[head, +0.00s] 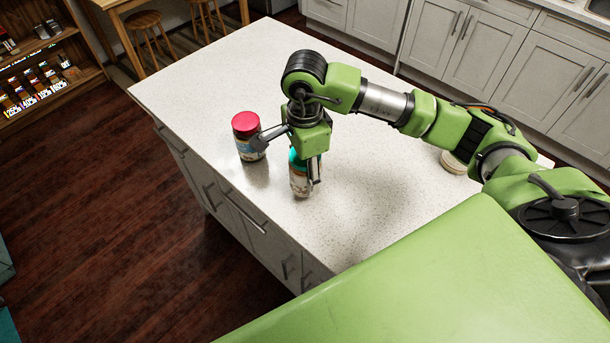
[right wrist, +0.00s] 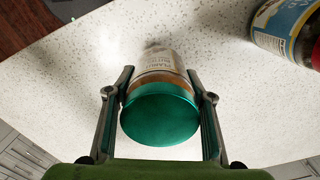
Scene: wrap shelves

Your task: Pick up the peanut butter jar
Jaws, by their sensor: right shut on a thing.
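The peanut butter jar (head: 299,183), with a green lid and a pale label, is on the white island near its front edge. In the right wrist view the jar (right wrist: 160,70) lies between the two fingers, its green lid facing the camera. My right gripper (head: 303,165) is above and around the jar, shut on it; its fingers (right wrist: 161,88) show on either side. The jar looks upright; I cannot tell whether its base touches the counter. My left gripper is not in view.
A red-lidded jar (head: 247,138) stands close to the left of my right gripper, also at the right wrist view's upper right corner (right wrist: 287,30). A pale round container (head: 453,163) is partly behind my right arm. The island top (head: 215,85) is clear toward the back.

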